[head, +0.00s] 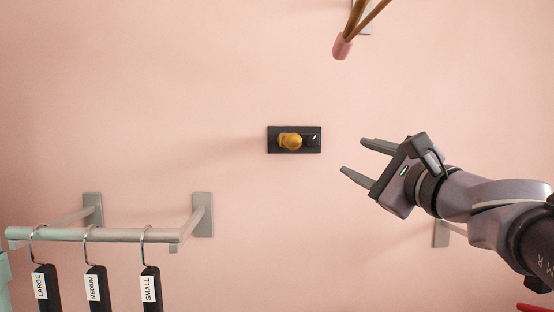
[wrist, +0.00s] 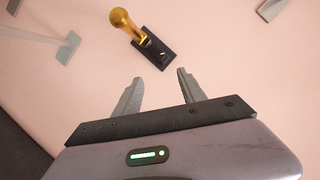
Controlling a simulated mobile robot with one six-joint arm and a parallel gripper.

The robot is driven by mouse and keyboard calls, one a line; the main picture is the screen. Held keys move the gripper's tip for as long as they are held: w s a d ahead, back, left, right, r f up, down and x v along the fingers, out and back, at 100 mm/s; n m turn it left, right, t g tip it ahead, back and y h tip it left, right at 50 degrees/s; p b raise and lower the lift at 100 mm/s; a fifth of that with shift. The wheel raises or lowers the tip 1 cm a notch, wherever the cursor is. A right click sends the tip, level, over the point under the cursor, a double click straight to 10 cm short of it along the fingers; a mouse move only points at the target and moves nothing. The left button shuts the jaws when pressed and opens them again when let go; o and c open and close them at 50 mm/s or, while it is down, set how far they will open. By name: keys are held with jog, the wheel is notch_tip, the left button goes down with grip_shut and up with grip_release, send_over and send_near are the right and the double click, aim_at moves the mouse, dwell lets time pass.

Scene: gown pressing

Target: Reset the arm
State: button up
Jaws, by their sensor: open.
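My gripper (head: 362,157) is open and empty in the head view, right of a black wall plate (head: 313,146) and apart from it. Its two fingers point left toward the plate. A gold knob (head: 290,141) sits on the plate. In the wrist view my gripper's fingers (wrist: 158,88) are spread with nothing between them. The gold knob (wrist: 122,20) and black plate (wrist: 158,55) show beyond the fingertips there.
A grey rail (head: 120,235) on the lower left bears hangers tagged LARGE (head: 40,286), MEDIUM (head: 92,288) and SMALL (head: 148,288). A pink-tipped brown rod (head: 342,46) hangs at the top. The pink wall between is clear.

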jog(key=s+a+f+n+g, duration=0.4)
jog(key=s+a+f, duration=0.15)
jog(key=f, duration=0.35)
jog(key=s+a+f+n+g, duration=0.35)
jog(key=a+f, duration=0.25)
jog(key=f, duration=0.3)
jog(key=s+d+f+n+g+h, duration=0.2)
jog(key=s+f+n+g, duration=0.3)
jog(key=s+f, duration=1.2)
notch_tip(320, 180, down, 4)
jog(key=n+h, duration=0.1)
jog(key=n, duration=0.3)
jog(key=shift+s+f+n+g+h, duration=0.25)
jog(key=shift+s+n+g+h, duration=0.1)
jog(key=shift+s+h, duration=0.05)
